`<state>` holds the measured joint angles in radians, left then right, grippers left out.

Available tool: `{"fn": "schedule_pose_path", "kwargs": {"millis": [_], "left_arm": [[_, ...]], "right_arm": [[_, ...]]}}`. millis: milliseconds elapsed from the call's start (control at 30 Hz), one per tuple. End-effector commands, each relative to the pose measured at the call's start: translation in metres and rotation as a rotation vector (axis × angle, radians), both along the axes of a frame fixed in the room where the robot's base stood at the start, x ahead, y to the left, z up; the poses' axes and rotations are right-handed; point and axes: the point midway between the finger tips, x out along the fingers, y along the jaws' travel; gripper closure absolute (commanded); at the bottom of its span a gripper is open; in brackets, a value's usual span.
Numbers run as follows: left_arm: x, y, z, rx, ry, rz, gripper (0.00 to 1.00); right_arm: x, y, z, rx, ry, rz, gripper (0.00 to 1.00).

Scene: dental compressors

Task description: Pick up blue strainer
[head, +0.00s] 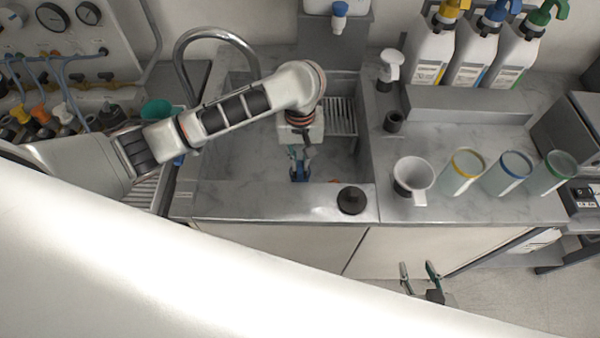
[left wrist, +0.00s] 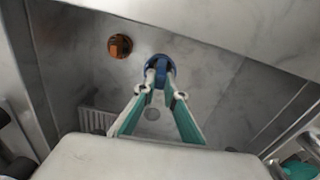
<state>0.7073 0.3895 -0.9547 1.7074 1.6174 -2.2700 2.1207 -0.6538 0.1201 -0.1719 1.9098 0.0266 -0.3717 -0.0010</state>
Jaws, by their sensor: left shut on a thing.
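The blue strainer (left wrist: 160,66) is a small round blue piece with a raised middle, seen in the left wrist view between my fingertips. In the head view the blue strainer (head: 300,175) is low in the sink (head: 235,165), near its front wall, partly hidden by my gripper. My left gripper (head: 302,157) reaches down into the sink, and its fingers (left wrist: 162,94) are shut on the strainer. I cannot tell whether the strainer touches the sink floor. My right gripper (head: 420,271) is low in front of the counter, its two fingers apart and empty.
An orange strainer-like piece (left wrist: 119,45) lies in the sink beside the blue one. A black round stopper (head: 351,200) sits on the sink's front rim. A white cup (head: 413,178), several colour-rimmed cups and pump bottles (head: 433,50) stand right. A curved faucet (head: 215,33) rises behind.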

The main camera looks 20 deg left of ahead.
Motion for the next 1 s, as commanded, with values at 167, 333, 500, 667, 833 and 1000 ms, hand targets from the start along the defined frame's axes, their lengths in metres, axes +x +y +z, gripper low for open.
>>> {"fn": "schedule_pose_path", "kwargs": {"millis": [167,333,500,667,833,1000], "left_arm": [[0.003,0.002,0.051,0.004,-0.007,-0.001,1.0],[0.002,0.001,0.08,0.003,-0.005,0.001,1.0],[0.001,0.0,0.098,0.001,-0.003,-0.001,1.0],[0.0,0.0,0.106,0.001,0.0,0.001,1.0],[0.0,0.0,0.111,0.0,-0.001,0.001,1.0],[0.002,0.0,0.13,0.001,-0.006,-0.001,1.0]], "right_arm": [[0.0,0.0,0.0,0.0,0.0,0.0,0.6],[0.0,0.0,0.0,0.0,0.0,0.0,0.6],[0.0,0.0,0.0,0.0,0.0,0.0,0.6],[0.0,0.0,0.0,0.0,0.0,0.0,0.6],[0.0,0.0,0.0,0.0,0.0,0.0,0.6],[0.0,0.0,0.0,0.0,0.001,0.0,0.6]]}}
